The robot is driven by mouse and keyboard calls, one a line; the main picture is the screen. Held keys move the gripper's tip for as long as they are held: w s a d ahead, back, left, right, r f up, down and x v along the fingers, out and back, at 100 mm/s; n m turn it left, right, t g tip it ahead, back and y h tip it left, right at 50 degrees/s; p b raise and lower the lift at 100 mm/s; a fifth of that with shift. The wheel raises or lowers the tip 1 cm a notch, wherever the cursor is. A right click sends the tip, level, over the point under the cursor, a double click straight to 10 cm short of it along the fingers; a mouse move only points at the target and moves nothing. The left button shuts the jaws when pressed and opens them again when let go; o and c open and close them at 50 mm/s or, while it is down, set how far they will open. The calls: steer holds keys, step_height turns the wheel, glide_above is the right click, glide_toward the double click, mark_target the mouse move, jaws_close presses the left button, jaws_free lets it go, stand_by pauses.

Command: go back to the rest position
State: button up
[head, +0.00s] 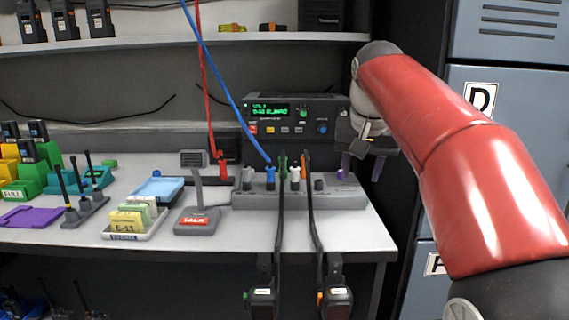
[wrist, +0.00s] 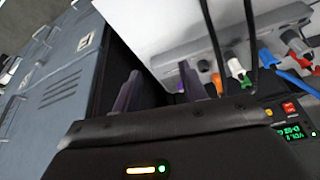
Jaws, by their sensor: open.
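My red arm reaches in from the right in the head view. My gripper (head: 361,168) hangs at its end near the right end of the desk, beside the grey connector block (head: 340,197). In the wrist view my gripper's two dark purple fingers (wrist: 160,92) stand apart with nothing between them. The grey block also shows in the wrist view (wrist: 205,52), just beyond the fingers. I cannot tell whether a finger touches it.
A radio unit (head: 292,118) with a green display stands behind the block. Red and blue cables (head: 222,75) hang from above. Two handsets (head: 262,300) hang at the desk's front edge. Blue lockers (head: 500,90) stand at right. A desk microphone (head: 197,190) and card tray (head: 137,222) are left.

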steer(key=s+f+n+t, duration=0.1)
steer(key=s+f+n, duration=0.1)
steer(key=s+f, duration=2)
steer(key=s, duration=0.3)
steer(key=shift+s+d+y, duration=0.25)
steer(key=shift+s+y, duration=0.05)
